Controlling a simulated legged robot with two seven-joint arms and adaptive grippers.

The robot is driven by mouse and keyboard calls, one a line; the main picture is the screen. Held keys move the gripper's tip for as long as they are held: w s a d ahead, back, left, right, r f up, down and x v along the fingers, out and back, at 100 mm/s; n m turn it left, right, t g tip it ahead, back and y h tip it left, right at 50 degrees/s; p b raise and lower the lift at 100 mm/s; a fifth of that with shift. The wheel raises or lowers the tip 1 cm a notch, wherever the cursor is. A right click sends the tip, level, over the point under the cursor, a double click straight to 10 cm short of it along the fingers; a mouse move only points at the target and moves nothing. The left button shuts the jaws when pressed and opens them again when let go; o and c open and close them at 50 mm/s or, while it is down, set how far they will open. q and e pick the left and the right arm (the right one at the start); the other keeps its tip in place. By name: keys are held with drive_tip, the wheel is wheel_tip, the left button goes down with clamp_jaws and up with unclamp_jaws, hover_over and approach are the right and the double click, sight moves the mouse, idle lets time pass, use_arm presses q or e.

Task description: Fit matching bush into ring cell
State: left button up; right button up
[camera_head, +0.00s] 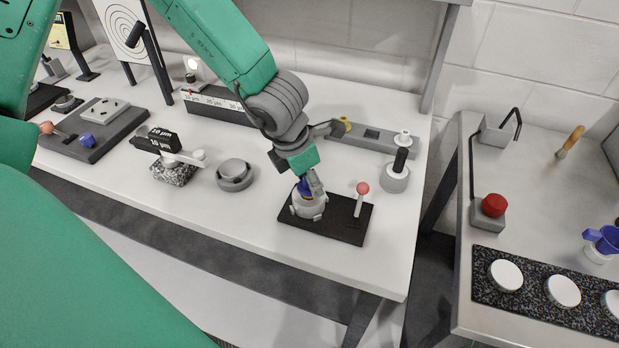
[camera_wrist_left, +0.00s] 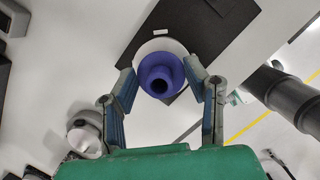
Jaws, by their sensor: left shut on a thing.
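My left gripper (camera_head: 308,188) comes down over the grey ring cell (camera_head: 309,208) on a black base plate (camera_head: 340,225). It is shut on a blue bush (camera_head: 303,187). In the left wrist view the flanged blue bush (camera_wrist_left: 160,75), with a round bore, sits between the two fingers (camera_wrist_left: 160,82). A pale round face of the cell (camera_wrist_left: 162,46) shows behind it. The bush is at the cell's top; I cannot tell how deep it sits. A pink-knobbed lever (camera_head: 361,196) stands on the plate's right side. My right gripper is out of view.
A grey ring-shaped part (camera_head: 234,173) and a granite block stand (camera_head: 173,170) are left of the cell. A grey post with black grip (camera_head: 396,172) stands to the right. A grey bar fixture (camera_head: 372,138) lies behind. The white table front is clear.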

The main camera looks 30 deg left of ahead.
sight(296, 200)
use_arm(q)
drive_tip(key=shift+f+b, duration=0.75)
drive_tip(key=shift+f, duration=0.3)
drive_tip(key=o, duration=1.2)
drive_tip(key=shift+o, duration=0.2)
drive_tip(key=shift+r, duration=0.15)
drive_tip(key=shift+r, duration=0.25)
drive_tip(key=v, duration=1.1)
drive_tip(key=shift+a, duration=0.15)
